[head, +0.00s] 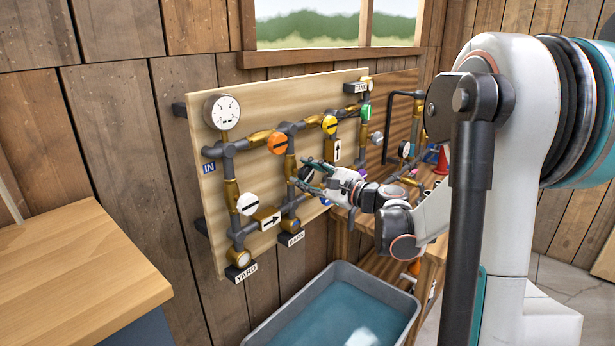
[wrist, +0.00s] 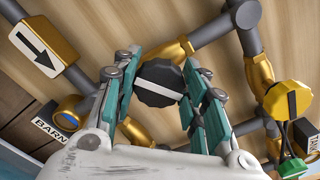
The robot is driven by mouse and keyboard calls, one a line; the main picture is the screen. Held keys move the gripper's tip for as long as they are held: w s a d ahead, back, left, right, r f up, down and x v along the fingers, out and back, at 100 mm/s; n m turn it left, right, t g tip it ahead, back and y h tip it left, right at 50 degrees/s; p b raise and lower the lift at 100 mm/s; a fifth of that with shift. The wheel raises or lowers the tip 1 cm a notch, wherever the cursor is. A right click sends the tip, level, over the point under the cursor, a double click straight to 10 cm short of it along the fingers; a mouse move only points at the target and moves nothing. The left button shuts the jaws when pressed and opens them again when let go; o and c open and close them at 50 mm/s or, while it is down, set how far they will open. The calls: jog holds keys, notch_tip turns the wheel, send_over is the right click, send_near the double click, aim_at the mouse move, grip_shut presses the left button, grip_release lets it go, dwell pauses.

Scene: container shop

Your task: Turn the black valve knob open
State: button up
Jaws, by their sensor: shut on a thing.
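The black valve knob (wrist: 160,82) is a scalloped disc with a white bar across its face. In the head view the knob (head: 306,173) is mostly hidden behind my gripper (head: 309,177), low on the pipe below the orange knob (head: 277,143) and above the BARN sign (head: 291,239).
Pipes run close around my gripper on the wooden board (head: 215,240). A white knob (head: 248,204) is to the left, a yellow knob (head: 330,125) up and right. A gauge (head: 222,112) is at the upper left. A grey tub of water (head: 262,325) stands below.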

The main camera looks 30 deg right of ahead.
jog(key=n, duration=0.5)
jog(key=shift+f+n, duration=0.1)
jog(key=shift+n, duration=0.2)
jog(key=n, duration=0.5)
jog(key=shift+n+b, duration=0.3)
jog(key=shift+b, duration=0.1)
jog(key=shift+f, duration=0.1)
jog(key=o, duration=1.1)
jog(key=shift+s, duration=0.1)
jog(key=v, duration=1.1)
jog(key=shift+s+d, duration=0.1)
jog(key=shift+s, duration=0.3)
